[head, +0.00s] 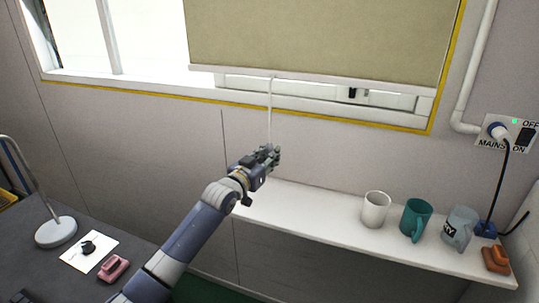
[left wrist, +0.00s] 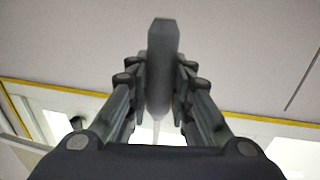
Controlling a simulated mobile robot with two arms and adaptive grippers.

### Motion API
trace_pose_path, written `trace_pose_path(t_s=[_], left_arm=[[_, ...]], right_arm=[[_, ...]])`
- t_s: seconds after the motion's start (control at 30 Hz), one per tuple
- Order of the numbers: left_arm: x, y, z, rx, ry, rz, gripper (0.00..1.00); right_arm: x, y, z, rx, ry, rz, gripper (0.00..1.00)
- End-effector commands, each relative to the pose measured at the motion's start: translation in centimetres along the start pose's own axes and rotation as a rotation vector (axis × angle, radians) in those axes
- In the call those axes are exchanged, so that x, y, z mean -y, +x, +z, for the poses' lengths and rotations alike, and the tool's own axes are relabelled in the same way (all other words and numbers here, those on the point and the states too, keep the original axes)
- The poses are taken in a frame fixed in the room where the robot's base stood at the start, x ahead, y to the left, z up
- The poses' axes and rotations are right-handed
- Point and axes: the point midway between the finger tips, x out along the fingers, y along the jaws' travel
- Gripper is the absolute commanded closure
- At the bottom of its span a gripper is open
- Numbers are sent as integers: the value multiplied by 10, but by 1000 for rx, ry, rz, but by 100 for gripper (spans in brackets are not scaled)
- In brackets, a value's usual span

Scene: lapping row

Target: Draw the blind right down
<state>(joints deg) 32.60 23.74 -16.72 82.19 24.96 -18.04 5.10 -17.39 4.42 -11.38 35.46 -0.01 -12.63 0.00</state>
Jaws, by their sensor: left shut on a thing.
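The olive-beige blind (head: 320,35) hangs over the right part of the window. Its pale bottom bar (head: 300,75) is a little above the sill, with a strip of window showing beneath. A thin white cord (head: 270,110) hangs from the bar. My left gripper (head: 270,155) is at the lower end of the cord, in front of the wall below the sill. In the left wrist view it is shut on a grey cord pull (left wrist: 161,70), with the cord faintly visible behind. In the head view the gripper mostly hides the pull. My right gripper is not in view.
Below the window a white shelf (head: 310,209) holds a white mug (head: 375,209), a teal mug (head: 415,218), a grey mug (head: 459,228) and an orange-brown block (head: 496,259). A mains socket (head: 510,134) is at right. A lamp (head: 56,231) stands on the dark desk at left.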

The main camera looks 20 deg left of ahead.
Motion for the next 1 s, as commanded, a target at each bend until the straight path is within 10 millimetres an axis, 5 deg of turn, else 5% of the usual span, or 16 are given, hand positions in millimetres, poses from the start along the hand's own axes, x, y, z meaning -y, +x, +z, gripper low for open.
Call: trace_pose_path(t_s=[0.03,0.07,0.13,0.57,1.0], left_arm=[[0,0,3,7,1,0,100],[0,0,3,7,1,0,74],[0,0,3,7,1,0,59],[0,-4,2,3,0,0,59],[0,-70,2,4,1,0,59]], right_arm=[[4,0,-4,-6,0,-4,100],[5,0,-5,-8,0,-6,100],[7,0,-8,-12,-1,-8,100],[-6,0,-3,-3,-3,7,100],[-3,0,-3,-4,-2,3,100]])
